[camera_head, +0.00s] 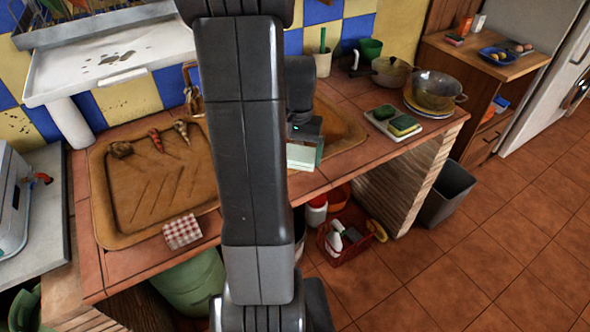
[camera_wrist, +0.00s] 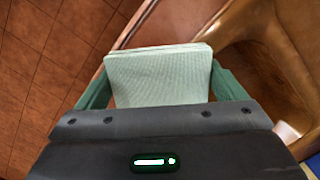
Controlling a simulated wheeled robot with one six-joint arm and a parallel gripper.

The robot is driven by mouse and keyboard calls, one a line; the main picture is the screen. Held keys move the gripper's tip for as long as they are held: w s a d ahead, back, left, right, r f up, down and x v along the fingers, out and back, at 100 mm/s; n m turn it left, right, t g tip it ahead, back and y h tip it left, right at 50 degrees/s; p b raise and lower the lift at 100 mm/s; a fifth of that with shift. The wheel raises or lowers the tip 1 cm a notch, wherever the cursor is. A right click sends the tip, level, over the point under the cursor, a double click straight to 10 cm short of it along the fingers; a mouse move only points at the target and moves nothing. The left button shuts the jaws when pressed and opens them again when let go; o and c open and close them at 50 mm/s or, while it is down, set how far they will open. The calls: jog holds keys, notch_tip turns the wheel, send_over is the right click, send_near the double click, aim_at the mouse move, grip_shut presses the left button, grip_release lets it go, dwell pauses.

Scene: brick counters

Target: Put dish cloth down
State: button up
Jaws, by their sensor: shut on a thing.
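The dish cloth is a pale green, folded, ribbed square (camera_wrist: 158,78). In the wrist view it sits between the two green fingers of my gripper (camera_wrist: 160,85), which is shut on it. In the head view the cloth (camera_head: 301,156) hangs at the front of my gripper (camera_head: 306,138), over the front part of the tiled counter (camera_head: 345,165), close to the sink's right basin. My arm hides part of the sink and counter. I cannot tell whether the cloth touches the counter.
A red checked cloth (camera_head: 183,231) lies on the front rim of the brown sink (camera_head: 120,215). Sponges on a white tray (camera_head: 405,124), a pot (camera_head: 390,72) and a glass bowl (camera_head: 437,88) stand at the right. Bare tiles lie between sink and tray. A red crate (camera_head: 346,240) is on the floor below.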

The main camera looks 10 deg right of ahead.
notch_tip(320, 180, down, 6)
jog(key=shift+f, duration=0.25)
jog(key=shift+f, duration=0.1)
